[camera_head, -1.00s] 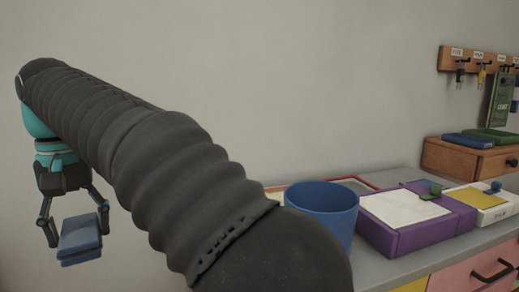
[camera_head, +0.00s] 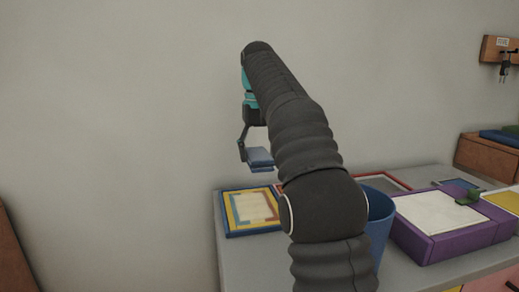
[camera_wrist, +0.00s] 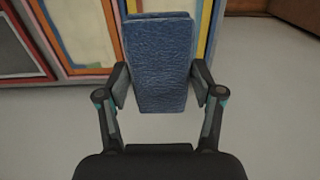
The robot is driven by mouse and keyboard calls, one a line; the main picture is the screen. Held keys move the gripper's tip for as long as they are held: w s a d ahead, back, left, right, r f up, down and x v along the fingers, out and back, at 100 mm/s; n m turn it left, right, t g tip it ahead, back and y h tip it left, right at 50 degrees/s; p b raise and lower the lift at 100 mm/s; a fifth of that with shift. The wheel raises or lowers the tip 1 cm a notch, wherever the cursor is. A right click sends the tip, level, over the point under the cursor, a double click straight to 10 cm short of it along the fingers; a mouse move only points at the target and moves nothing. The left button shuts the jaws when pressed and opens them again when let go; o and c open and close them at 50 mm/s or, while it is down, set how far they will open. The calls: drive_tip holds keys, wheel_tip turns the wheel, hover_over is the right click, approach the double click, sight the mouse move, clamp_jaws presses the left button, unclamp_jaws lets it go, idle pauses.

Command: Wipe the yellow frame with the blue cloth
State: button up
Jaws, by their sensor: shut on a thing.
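The blue cloth (camera_head: 261,160) is a folded pad. My gripper (camera_head: 258,152) is shut on it and holds it in the air above the back left part of the grey counter. The wrist view shows the cloth (camera_wrist: 158,62) clamped between both fingers (camera_wrist: 158,90). The yellow frame (camera_head: 232,213) lies flat at the counter's left end, with a blue outer border and a pale, coloured middle. The cloth is above and apart from it in the head view. The wrist view shows part of the frame (camera_wrist: 68,37) behind the cloth, which hides some of it.
A red frame (camera_head: 398,181) lies at the counter's back, partly behind my arm. A blue bin (camera_head: 380,225) stands right of my arm, beside a purple box (camera_head: 440,245) with a white top. Bare grey counter (camera_head: 240,262) shows in front of the yellow frame.

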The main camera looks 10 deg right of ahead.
drive_tip(key=shift+d+f, duration=0.25)
drive_tip(key=b, duration=0.2)
approach(262, 209)
drive_tip(key=shift+w+f, duration=0.35)
drive_tip(key=shift+f, duration=0.55)
drive_tip(key=shift+w+f, duration=0.4)
drive_tip(key=shift+f, duration=0.45)
drive_tip(key=shift+w+f, duration=0.35)
drive_tip(key=shift+f, duration=0.55)
drive_tip(key=shift+f, duration=0.6)
drive_tip(key=shift+r, duration=0.1)
drive_tip(key=shift+w+r+p, duration=0.1)
drive_tip(key=shift+w+p, duration=0.4)
drive_tip(key=shift+p, duration=0.05)
drive_tip(key=shift+w+p, duration=0.5)
drive_tip(key=shift+w, duration=0.1)
drive_tip(key=shift+s+f+b, duration=0.25)
drive_tip(key=shift+s+b, duration=0.3)
drive_tip(key=shift+s, duration=0.15)
drive_tip(key=shift+s+f+b, duration=0.1)
drive_tip(key=shift+s+b, duration=0.65)
drive_tip(key=shift+s, duration=0.8)
